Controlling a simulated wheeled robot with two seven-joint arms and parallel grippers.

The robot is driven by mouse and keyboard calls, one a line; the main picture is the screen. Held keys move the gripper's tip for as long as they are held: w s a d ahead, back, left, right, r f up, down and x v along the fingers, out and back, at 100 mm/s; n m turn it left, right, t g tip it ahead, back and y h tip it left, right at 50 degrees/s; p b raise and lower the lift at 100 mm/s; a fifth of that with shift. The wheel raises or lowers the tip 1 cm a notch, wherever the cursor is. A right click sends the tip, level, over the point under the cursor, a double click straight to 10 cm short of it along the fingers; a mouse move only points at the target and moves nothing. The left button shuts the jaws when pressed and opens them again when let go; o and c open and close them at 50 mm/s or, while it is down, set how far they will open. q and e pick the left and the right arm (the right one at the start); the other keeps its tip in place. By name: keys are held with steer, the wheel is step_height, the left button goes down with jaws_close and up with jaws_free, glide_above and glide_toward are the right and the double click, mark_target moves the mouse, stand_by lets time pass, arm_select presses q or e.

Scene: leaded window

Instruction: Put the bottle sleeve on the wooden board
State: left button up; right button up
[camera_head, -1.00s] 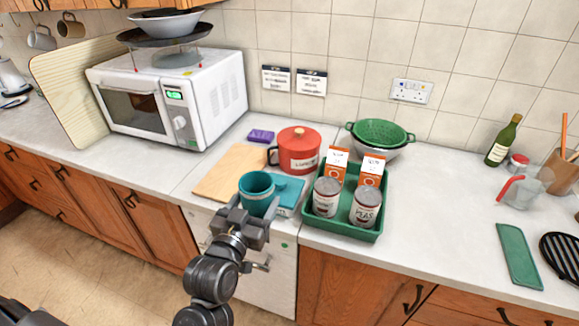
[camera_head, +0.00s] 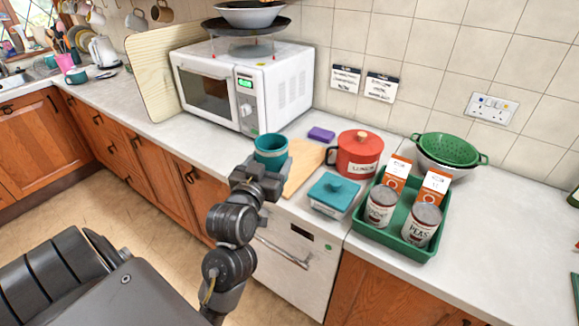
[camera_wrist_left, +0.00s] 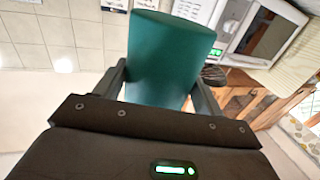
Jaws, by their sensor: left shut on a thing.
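The bottle sleeve is a teal, hollow, open-topped cylinder (camera_head: 270,152). My left gripper (camera_head: 260,174) is shut on it and holds it roughly upright. In the left wrist view the teal sleeve (camera_wrist_left: 168,62) sits between the two dark fingers (camera_wrist_left: 160,88). In the head view the sleeve overlaps the left side of the wooden board (camera_head: 303,166), a pale flat board on the counter. It appears to be above the counter; its exact height is unclear. My right gripper is not in view.
A teal lidded box (camera_head: 334,194), red canister (camera_head: 359,154) and purple block (camera_head: 321,134) are near the board. A green tray (camera_head: 397,233) holds cans and cartons. The white microwave (camera_head: 248,88) stands behind, with a tall board (camera_head: 153,80) leaning at its left.

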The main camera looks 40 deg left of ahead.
arm_select(q)
steer(key=shift+w+a+f+b, duration=0.3)
steer(key=shift+w+f+b, duration=0.25)
steer(key=shift+f+b, duration=0.25)
steer(key=shift+w+a+f+p, duration=0.25)
steer(key=shift+w+a+f, duration=0.6)
steer(key=shift+w+f, duration=0.8)
steer(key=shift+w+a+f+p, duration=0.2)
steer(key=shift+w+a+f, duration=0.8)
steer(key=shift+w, duration=1.1)
steer(key=shift+w+a+f+p, duration=0.25)
steer(key=shift+w+a+f, duration=0.45)
steer(key=shift+w+f, duration=1)
steer(key=shift+w+f+p, duration=0.15)
steer(key=shift+f+p, duration=0.35)
steer(key=shift+f, duration=0.85)
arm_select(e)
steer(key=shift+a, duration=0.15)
arm_select(q)
steer(key=shift+f, duration=0.1)
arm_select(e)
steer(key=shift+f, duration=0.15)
arm_select(q)
steer(key=o, duration=1.1)
steer(key=shift+c, duration=0.2)
